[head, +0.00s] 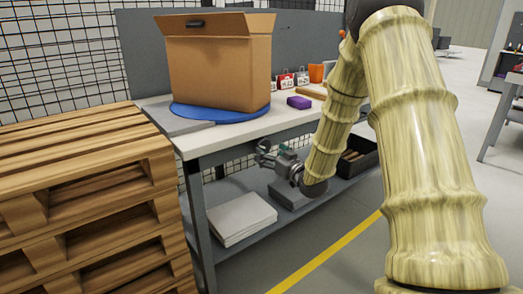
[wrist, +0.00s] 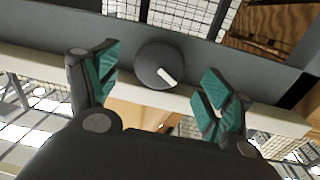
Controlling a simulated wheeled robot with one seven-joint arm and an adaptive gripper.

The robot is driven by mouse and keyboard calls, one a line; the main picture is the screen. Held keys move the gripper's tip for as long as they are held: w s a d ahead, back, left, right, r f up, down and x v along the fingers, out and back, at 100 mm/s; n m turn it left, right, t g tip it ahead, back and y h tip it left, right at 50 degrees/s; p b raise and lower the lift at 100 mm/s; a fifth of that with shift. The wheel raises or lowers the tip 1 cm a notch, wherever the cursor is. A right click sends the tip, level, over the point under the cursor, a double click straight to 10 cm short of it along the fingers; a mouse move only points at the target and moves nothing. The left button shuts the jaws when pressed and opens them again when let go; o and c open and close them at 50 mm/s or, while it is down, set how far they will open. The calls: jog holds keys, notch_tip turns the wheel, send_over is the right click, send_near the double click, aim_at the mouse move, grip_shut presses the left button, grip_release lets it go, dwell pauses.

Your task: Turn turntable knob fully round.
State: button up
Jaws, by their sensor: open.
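The turntable knob (wrist: 160,64) is a dark round dial with a white pointer mark, set on a grey rail, in the wrist view. The mark points to the lower right. My gripper (head: 264,153) is open, below the table's front edge in the head view. In the wrist view its green-padded fingers stand apart, one on either side of the knob, with visible gaps. I cannot make out the knob in the head view. The blue round turntable (head: 222,115) lies on the table top under a large open cardboard box (head: 220,65).
The white table (head: 200,142) has a lower shelf with a white stack (head: 240,217) and a dark bin (head: 357,159). Wooden pallets (head: 85,195) are piled at the left. A purple block (head: 299,102) and small bags stand on the table.

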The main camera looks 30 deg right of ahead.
aim_at(264, 149)
jog(key=shift+w+b, duration=0.3)
jog(key=shift+w, duration=2.25)
jog(key=c, duration=1)
